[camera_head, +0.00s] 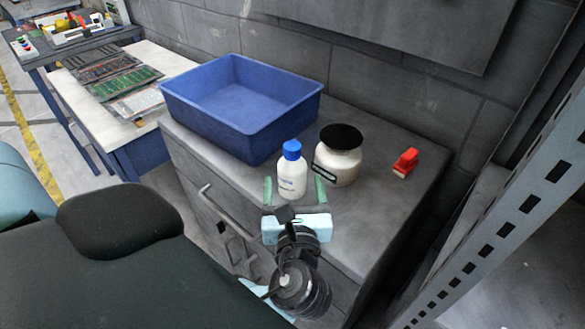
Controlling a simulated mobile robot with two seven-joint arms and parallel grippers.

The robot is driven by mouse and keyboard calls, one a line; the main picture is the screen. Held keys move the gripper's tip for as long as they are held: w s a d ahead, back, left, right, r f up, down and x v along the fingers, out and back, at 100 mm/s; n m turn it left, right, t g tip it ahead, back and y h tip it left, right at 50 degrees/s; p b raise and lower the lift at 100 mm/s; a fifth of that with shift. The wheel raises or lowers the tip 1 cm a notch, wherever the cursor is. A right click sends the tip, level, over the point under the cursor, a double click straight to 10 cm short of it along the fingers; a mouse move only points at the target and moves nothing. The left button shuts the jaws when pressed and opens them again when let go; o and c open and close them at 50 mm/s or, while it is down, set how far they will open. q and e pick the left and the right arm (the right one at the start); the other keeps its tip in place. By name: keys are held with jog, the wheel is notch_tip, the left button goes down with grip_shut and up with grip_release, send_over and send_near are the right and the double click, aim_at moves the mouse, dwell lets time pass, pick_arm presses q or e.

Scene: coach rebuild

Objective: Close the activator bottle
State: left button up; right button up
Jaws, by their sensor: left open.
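A small white bottle (292,176) with a printed label stands upright on the grey cabinet top. A blue cap (292,150) sits on its neck; I cannot tell how tightly it is seated. My left gripper (294,182) is open, with one greenish finger to the left of the bottle and one to the right. Small gaps show between the fingers and the bottle. The gripper's body is on the near side of the bottle, at the cabinet's front edge. My right gripper is not in view.
A cream jar (339,164) with a black lid and a dark loop stands close to the right of the bottle. A blue bin (240,140) is behind left. A red-and-white item (405,162) lies further right. The cabinet top (385,205) at front right is clear.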

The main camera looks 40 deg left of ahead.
pick_arm(q)
jog(key=v, duration=0.4)
jog(key=shift+s+d, duration=0.15)
jog(key=shift+d, duration=0.05)
dwell(0.5)
